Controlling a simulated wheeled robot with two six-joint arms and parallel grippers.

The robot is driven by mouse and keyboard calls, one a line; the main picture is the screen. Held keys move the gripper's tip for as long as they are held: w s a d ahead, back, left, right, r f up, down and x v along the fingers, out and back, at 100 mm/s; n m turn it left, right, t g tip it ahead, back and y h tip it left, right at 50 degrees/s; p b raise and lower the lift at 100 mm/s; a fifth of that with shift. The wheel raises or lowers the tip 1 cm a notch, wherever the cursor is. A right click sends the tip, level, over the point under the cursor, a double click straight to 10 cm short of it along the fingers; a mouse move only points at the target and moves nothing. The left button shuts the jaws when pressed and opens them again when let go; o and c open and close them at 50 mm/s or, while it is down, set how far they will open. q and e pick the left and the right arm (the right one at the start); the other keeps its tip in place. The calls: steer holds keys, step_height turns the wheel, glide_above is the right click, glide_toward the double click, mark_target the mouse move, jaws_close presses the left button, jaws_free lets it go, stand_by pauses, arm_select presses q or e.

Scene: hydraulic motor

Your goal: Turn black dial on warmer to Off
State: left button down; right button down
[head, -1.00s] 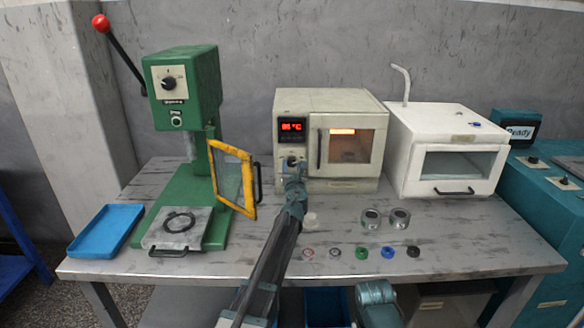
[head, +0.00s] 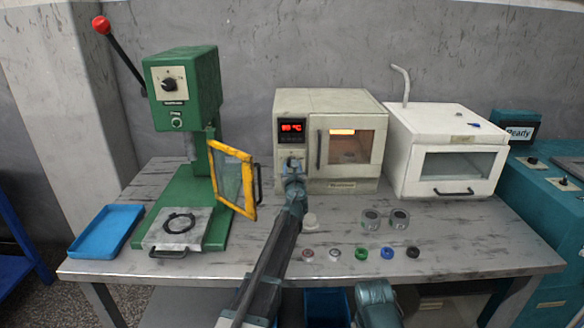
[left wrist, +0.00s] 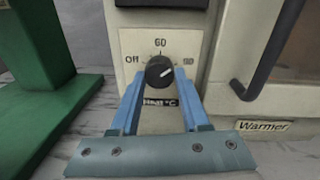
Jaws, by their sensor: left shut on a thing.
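The warmer (head: 300,105) is a cream box with a red lit display and a lit window, standing at the back middle of the table. Its black dial (left wrist: 159,71) is in the left wrist view, on a panel marked Off at left, 60 at top and 90 at right. The dial's white mark slants toward the upper right, away from Off. My left gripper (left wrist: 158,84) is shut on the dial, its blue fingers on either side. In the head view my left gripper (head: 293,163) covers the dial. My right gripper is not in view.
A green press (head: 185,90) with an open yellow-framed guard (head: 248,180) stands left of the warmer. A white oven (head: 440,120) stands close at right. Two metal cylinders (head: 371,219) and several small rings (head: 361,254) lie in front. A blue tray (head: 105,230) is at far left.

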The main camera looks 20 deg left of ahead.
arm_select(q)
steer(key=n, duration=0.7)
steer(key=n+h, duration=0.1)
steer(key=n, duration=1.4)
steer(key=shift+s+r+n+h+p, duration=0.1)
steer(key=shift+r+n+h+p, duration=0.2)
steer(key=shift+n+p, duration=0.1)
stand_by(0.4)
steer(key=shift+c, duration=1.9)
jaws_free()
steer(key=v, duration=1.3)
steer(key=shift+s+f, duration=0.2)
steer(key=shift+s, duration=0.2)
